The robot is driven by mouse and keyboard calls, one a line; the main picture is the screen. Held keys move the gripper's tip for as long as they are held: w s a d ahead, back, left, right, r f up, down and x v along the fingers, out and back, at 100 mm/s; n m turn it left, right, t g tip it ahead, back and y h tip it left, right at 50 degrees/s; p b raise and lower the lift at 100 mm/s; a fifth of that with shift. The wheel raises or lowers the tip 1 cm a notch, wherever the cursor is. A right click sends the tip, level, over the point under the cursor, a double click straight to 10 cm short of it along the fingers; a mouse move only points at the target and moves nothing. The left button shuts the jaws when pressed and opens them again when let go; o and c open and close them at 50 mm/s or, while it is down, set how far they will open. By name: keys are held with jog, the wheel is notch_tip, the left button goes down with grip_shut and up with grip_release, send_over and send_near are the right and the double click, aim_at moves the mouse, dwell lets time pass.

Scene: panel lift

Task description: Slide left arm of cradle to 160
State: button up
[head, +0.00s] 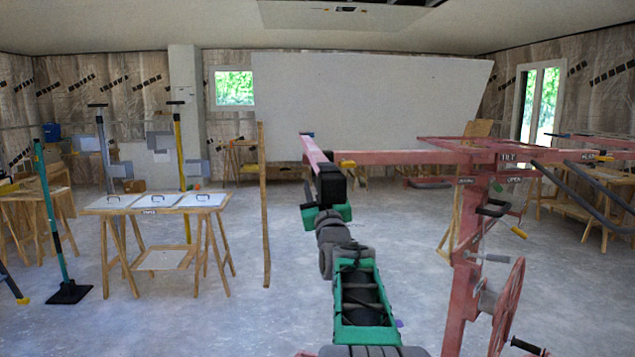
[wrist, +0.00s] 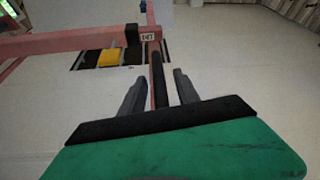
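The panel lift's cradle (head: 405,157) is a pink-red metal frame at the right of the head view. Its left arm (head: 314,150) is a thin pink bar at the cradle's left end, pointing away from me. In the wrist view the left arm (wrist: 152,85) runs between my fingers, with a black strip along it and a small label at its far part. My gripper (wrist: 160,84) is open, one finger on each side of the bar, with visible gaps. No 160 mark is readable. In the head view my fingers are hidden behind my wrist.
The lift's mast (head: 463,270) and handwheel (head: 507,305) stand close on my right. A trestle table (head: 155,210) with white panels and a wooden post (head: 264,205) stand left. The floor between is clear.

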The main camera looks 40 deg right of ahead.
jog(key=shift+w+d+r, duration=0.15)
jog(key=shift+w+d, duration=0.05)
jog(key=shift+w, duration=0.1)
jog(key=shift+c, duration=0.2)
grip_shut()
dwell(1.1)
